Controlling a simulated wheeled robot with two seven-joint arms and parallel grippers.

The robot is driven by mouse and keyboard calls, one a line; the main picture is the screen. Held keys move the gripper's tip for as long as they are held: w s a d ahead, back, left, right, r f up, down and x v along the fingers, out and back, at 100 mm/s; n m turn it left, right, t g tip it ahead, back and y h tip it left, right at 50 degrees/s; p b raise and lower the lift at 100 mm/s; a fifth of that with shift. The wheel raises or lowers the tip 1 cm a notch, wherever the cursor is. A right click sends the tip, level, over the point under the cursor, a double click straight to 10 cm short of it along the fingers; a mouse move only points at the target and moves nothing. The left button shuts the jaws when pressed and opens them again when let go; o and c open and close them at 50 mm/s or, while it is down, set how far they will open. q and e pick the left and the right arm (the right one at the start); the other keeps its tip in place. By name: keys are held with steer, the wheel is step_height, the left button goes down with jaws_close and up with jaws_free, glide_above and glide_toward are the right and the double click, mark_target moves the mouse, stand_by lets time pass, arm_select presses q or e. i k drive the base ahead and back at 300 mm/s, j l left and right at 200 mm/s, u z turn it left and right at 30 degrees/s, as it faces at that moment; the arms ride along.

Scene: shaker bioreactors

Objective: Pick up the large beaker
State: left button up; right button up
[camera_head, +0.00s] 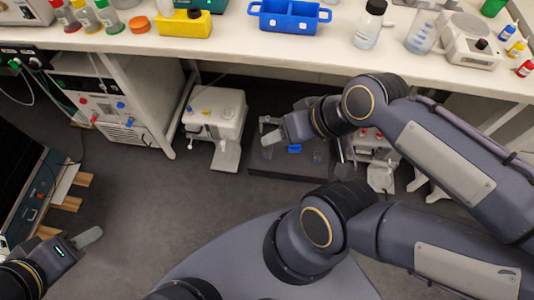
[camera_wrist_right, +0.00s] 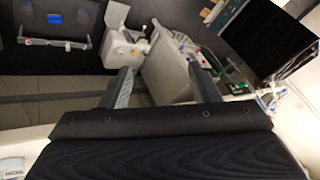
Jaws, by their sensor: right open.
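A clear beaker with blue markings (camera_head: 422,34) stands on the white bench at the upper right, beside a bottle with a black cap (camera_head: 368,26). I cannot tell for sure that it is the large beaker. My right gripper (camera_head: 270,130) is below the bench's front edge, well left of the beaker and apart from it. In the right wrist view its two fingers (camera_wrist_right: 162,82) are spread with nothing between them. My left gripper (camera_head: 86,238) is low at the left over the floor, far from the beaker; its jaw opening does not show clearly.
The bench (camera_head: 300,45) also carries a blue rack (camera_head: 290,16), a yellow block (camera_head: 183,24), a white instrument (camera_head: 470,42) and small bottles. White machines (camera_head: 213,122) and a dark platform (camera_head: 262,166) stand beneath. Floor at the left centre is clear.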

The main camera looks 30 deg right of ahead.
mark_target(266, 152)
steer(key=k+l+u, duration=0.2)
steer(key=l, duration=0.3)
steer(key=k+l+u, duration=0.25)
steer(key=l, duration=0.2)
steer(key=k+l+u, duration=0.2)
steer(key=l, duration=0.2)
steer(key=k, duration=0.05)
